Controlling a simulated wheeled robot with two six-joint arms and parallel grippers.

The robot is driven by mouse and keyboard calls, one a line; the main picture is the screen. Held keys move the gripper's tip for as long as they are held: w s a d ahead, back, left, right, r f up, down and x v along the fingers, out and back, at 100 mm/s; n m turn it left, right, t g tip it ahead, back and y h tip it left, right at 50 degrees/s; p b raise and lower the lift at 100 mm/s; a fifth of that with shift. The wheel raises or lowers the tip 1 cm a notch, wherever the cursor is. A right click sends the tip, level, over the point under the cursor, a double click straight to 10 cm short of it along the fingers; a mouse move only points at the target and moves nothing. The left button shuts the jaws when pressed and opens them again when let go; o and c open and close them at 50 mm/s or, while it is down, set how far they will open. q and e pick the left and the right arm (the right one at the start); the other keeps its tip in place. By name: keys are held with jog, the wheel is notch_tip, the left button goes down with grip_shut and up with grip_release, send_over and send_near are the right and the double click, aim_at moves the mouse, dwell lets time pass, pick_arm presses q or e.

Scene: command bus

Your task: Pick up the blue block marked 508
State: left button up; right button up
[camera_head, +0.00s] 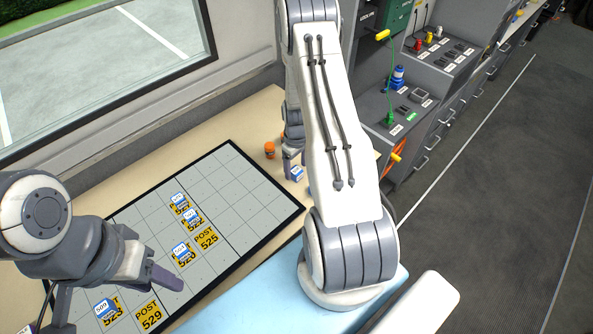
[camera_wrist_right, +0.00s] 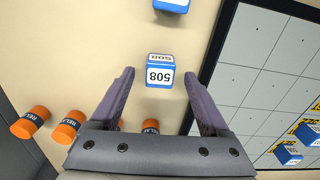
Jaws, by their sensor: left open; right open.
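The blue block marked 508 (camera_wrist_right: 159,71) lies on the beige tabletop in the right wrist view, with its white top and number showing. My right gripper (camera_wrist_right: 158,90) is open, and the block sits just ahead of and between its fingertips, apart from both fingers. In the head view a blue and white block (camera_head: 297,173) is beside the right gripper (camera_head: 292,158), which is partly hidden by my own arm. My left gripper (camera_head: 120,280) is open at the lower left, over the gridded board.
The gridded board (camera_head: 262,195) holds several yellow POST tiles and blue blocks. Another blue block (camera_wrist_right: 172,5) lies beyond the 508 block. Shelves with equipment (camera_head: 405,100) stand at the right.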

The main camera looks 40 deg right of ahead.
jog(key=shift+f, duration=1.1)
grip_shut()
jog(key=shift+r, duration=0.15)
